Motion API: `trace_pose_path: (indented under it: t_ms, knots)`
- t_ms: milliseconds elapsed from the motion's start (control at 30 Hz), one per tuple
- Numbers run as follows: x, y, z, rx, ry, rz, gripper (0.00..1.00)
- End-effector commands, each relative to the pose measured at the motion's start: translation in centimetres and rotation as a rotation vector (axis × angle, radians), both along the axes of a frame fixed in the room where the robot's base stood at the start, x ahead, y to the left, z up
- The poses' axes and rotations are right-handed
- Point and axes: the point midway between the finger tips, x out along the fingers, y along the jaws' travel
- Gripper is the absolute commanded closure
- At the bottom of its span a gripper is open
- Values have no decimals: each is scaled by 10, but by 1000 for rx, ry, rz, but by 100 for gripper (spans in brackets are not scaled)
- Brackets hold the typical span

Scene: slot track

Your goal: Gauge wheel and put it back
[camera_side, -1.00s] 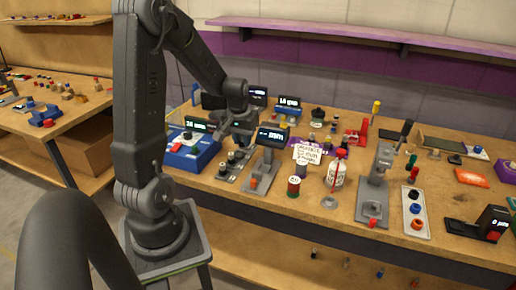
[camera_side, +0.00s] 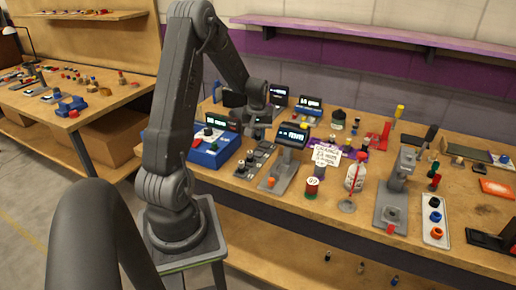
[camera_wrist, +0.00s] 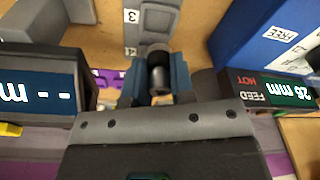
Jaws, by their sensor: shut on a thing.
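My gripper (camera_wrist: 158,85) is shut on a dark grey cylindrical wheel (camera_wrist: 157,72), seen between the blue-grey fingers in the wrist view. In the side view my gripper (camera_side: 257,130) hangs above a grey slot tray (camera_side: 243,175) that has several dark round parts; the held wheel cannot be made out there. The wrist view shows part of the tray (camera_wrist: 132,32) with a label "3" just beyond the fingers. A gauge (camera_side: 293,136) with a tilted display stands right of the tray, with an orange part low on its base. Its display (camera_wrist: 38,88) shows dashes in the wrist view.
A sign (camera_side: 325,155), a red-and-green can (camera_side: 311,188), a white bottle (camera_side: 355,176) and a grey press (camera_side: 392,205) stand to the right.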

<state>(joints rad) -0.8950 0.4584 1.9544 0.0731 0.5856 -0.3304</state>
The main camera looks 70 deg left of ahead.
Motion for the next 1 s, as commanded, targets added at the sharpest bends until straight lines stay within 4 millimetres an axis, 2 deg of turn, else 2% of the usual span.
trace_pose_path:
  t_ms: [400,800,833,1000]
  knots:
    - [0,-1,-49,-1,1,-2,100]
    - [0,0,-53,0,-1,-2,100]
    - [0,0,-53,0,-1,-2,76]
    - [0,0,-53,0,-1,-2,59]
